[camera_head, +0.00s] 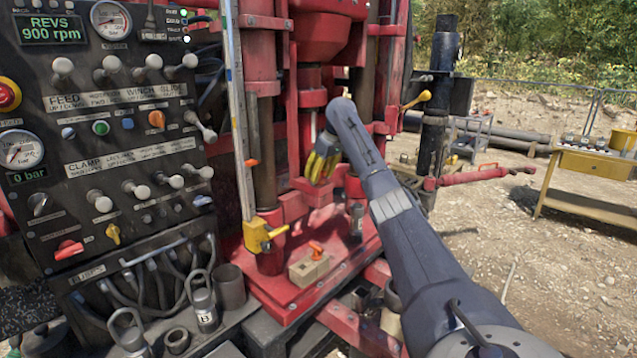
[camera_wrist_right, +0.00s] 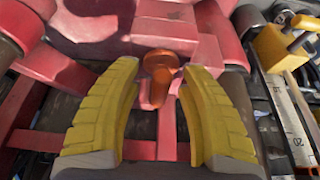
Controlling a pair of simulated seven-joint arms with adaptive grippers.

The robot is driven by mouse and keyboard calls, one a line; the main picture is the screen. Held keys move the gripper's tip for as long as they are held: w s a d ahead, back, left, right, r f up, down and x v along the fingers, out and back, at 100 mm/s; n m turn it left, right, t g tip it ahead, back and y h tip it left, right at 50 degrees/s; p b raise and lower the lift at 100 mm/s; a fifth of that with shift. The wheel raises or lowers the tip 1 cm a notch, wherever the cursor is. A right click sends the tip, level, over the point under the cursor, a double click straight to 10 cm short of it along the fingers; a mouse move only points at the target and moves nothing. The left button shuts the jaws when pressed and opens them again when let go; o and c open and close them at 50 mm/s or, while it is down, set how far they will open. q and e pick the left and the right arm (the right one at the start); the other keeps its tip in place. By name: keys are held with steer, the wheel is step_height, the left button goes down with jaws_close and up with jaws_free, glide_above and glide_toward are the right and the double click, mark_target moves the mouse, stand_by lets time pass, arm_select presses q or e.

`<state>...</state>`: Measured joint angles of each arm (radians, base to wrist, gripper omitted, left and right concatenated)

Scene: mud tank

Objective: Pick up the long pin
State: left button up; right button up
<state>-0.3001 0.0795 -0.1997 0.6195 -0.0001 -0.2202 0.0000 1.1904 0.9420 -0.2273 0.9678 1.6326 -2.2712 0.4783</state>
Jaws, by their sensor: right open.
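My right gripper (camera_head: 318,174) is at the red drill rig's lower clamp in the head view, with its yellow fingers apart. In the right wrist view the open right gripper (camera_wrist_right: 159,80) has its fingers on either side of an orange-brown pin (camera_wrist_right: 160,66). The pin has a rounded head and a shaft running down the picture. I cannot tell whether the fingers touch it. This pin cannot be made out in the head view, where my gripper and arm cover part of the clamp. My left gripper is not in view.
The control panel (camera_head: 120,132) stands close on the left. A ruler strip (camera_head: 237,120) with a yellow clamp (camera_head: 264,234) runs beside the rig. A yellow table (camera_head: 590,165) stands far right.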

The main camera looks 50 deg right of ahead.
steer(key=shift+o, duration=0.2)
jaws_close()
stand_by(0.6)
